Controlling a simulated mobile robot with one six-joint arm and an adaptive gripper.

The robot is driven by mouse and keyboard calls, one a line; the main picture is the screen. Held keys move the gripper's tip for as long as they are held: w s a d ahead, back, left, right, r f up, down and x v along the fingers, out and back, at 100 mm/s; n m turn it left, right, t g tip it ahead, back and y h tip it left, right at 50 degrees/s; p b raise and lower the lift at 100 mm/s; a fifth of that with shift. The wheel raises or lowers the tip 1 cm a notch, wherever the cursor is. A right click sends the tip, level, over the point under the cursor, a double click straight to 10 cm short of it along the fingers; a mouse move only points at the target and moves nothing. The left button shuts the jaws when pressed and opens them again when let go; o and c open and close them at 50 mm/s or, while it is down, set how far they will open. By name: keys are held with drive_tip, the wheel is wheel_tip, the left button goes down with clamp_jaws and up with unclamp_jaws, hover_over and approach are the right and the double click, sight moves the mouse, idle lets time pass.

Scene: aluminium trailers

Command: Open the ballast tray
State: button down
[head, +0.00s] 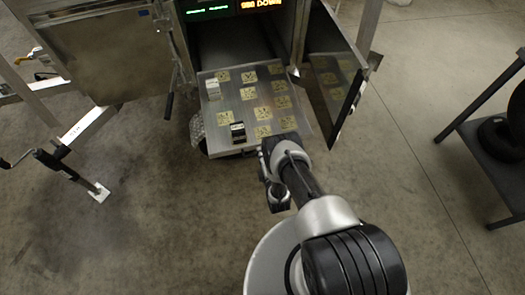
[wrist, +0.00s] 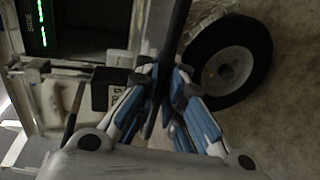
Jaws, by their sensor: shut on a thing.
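The ballast tray (head: 235,106) is a flat metal tray with rows of yellow printed squares. In the head view it stands out of the trailer's open compartment. A black block (head: 238,132) with a pale label sits near its front left corner and a pale block (head: 212,89) sits further back on the left. My gripper (head: 266,148) is at the tray's front edge, right of its middle. In the wrist view my gripper (wrist: 165,88) is shut around a dark bar (wrist: 175,35) along the tray's front. The gripped spot is partly hidden by the fingers.
An open door (head: 335,85) stands right of the tray. A metal panel (head: 100,45) and a jack with a crank (head: 68,170) are on the left. A wheel (wrist: 230,62) shows in the wrist view. A dark shelf (head: 490,150) stands far right. The floor in front is clear.

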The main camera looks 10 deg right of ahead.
drive_tip(key=shift+s+f, duration=0.15)
drive_tip(key=shift+s, duration=0.2)
drive_tip(key=shift+s, duration=0.1)
drive_tip(key=c, duration=2)
unclamp_jaws()
drive_tip(key=v, duration=1.2)
